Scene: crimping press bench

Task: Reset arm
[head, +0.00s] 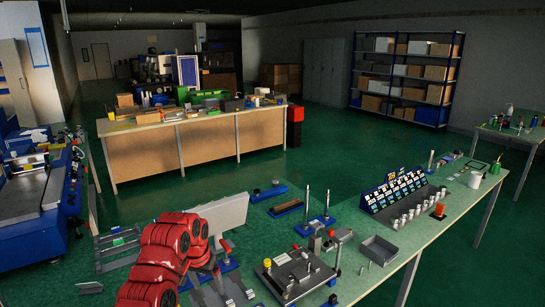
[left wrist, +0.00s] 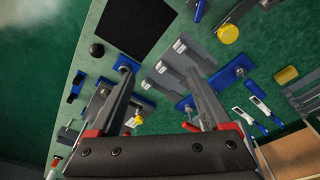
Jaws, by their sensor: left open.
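My left arm (head: 168,255) is red and reaches over the near left part of the green-topped bench (head: 345,220) in the head view. My left gripper (left wrist: 160,70) is open and empty in the left wrist view, its two dark fingers apart above the bench top. Grey stepped metal pieces (left wrist: 181,62) show beyond and between the fingers, with no contact that I can make out. In the head view the arm hides part of the bench, and the fingers are hard to make out. My right gripper is in neither view.
A metal fixture plate with a clamp (head: 296,272), a blue-based stand with two posts (head: 315,225), a grey tray (head: 379,250) and a display rack (head: 395,190) stand on the bench. A second workbench (head: 205,142) is behind. Green floor (head: 325,165) lies clear between.

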